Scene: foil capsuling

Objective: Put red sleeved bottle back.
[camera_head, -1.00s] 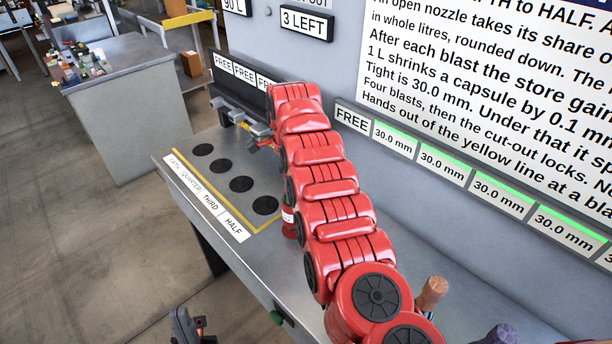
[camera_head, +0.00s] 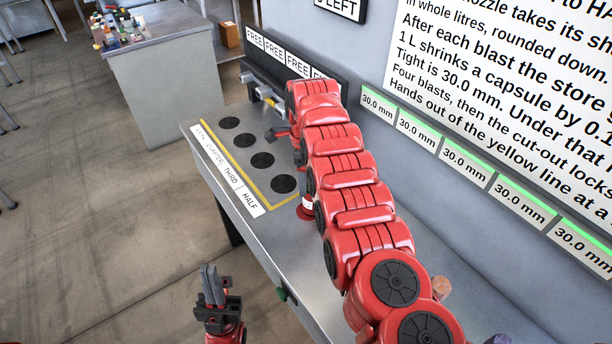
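A red object with a white band (camera_head: 307,207) stands on the bench, partly hidden by my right arm; it may be the red sleeved bottle, but I cannot tell for sure. My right arm reaches away over the bench. Part of its gripper (camera_head: 277,133) shows at the far end, beside the dark rack (camera_head: 262,68); the arm hides the rest, and no held thing shows. My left gripper (camera_head: 211,284) is low at left, off the bench's front edge, with its fingers pointing up and nothing visible in them. Its finger gap is unclear.
The bench (camera_head: 262,232) has several dark round spots inside a yellow line (camera_head: 240,167), all empty, with a label strip (camera_head: 228,170). A brown top (camera_head: 441,287) shows behind my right arm. FREE signs (camera_head: 298,66) and 30.0 mm displays (camera_head: 465,162) line the back.

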